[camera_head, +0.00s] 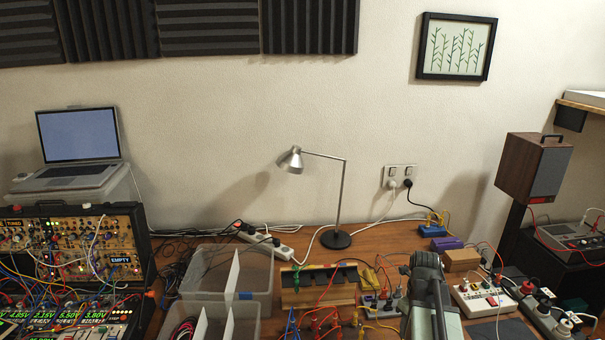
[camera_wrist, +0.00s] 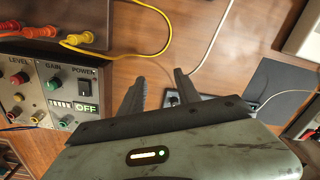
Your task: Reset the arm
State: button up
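My gripper (camera_wrist: 160,78) shows in the wrist view as two dark fingers standing apart, with bare wood seen between them. It is open and holds nothing that I can see. In the head view my grey-green arm (camera_head: 426,290) rises at the bottom, right of centre, over the bench. The fingertips are hidden or too small to tell there.
A panel with an OFF display (camera_wrist: 84,107) lies left of the fingers, with a yellow cable (camera_wrist: 135,55) beyond it. The wooden bench (camera_head: 385,240) carries clear bins (camera_head: 200,285), a lamp (camera_head: 343,190), a white power strip (camera_head: 484,299) and many loose cables.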

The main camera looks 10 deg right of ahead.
jog(key=a+n, duration=2.6)
jog(key=n, duration=0.6)
jog(key=shift+w, duration=0.2)
